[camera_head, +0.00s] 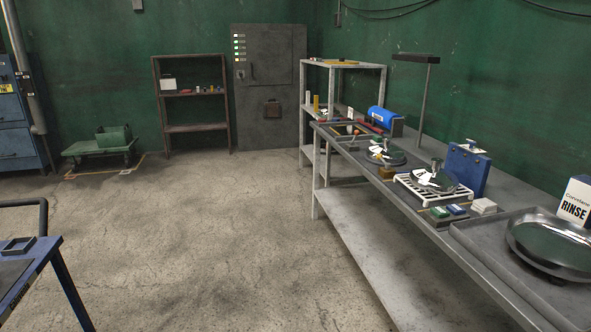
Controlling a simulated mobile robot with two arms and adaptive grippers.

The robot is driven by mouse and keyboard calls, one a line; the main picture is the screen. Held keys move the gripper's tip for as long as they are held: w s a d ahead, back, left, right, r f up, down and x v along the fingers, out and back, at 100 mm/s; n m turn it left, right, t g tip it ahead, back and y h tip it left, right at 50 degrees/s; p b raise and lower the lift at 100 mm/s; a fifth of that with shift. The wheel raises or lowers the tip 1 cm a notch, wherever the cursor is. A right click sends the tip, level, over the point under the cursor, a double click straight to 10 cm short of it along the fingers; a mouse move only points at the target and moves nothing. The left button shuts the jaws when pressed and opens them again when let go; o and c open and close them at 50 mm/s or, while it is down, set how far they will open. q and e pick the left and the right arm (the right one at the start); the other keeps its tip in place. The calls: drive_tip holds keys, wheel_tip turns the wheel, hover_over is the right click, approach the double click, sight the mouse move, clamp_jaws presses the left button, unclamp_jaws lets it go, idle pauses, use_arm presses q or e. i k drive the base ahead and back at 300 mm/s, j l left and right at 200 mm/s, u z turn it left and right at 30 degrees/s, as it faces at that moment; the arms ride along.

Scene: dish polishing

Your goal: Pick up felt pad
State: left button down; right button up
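Neither of my grippers is in view. On the long grey workbench (398,199) at the right, a small group of pads or blocks lies in front of a white rack (408,183). One has a green top (440,211), one is blue (456,209), and a pale stack (484,206) sits to their right. They are too small for me to tell which, if any, is the felt pad.
A round metal dish (562,243) lies in a grey tray (470,240) near a RINSE box (577,200). A blue container (466,170) and a lamp post (425,100) stand behind the rack. A blue cart (40,255) is at lower left. The middle floor is clear.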

sight(378, 139)
drive_tip(key=i, duration=2.25)
drive_tip(key=i+z, duration=0.15)
drive_tip(key=i, duration=0.3)
drive_tip(key=i+j+z, duration=0.1)
drive_tip(key=i, duration=0.3)
drive_tip(key=i+j+z, duration=0.15)
drive_tip(key=i, duration=0.3)
drive_tip(key=i+j+z, duration=0.1)
drive_tip(key=i, duration=0.3)
drive_tip(key=i+j, duration=0.05)
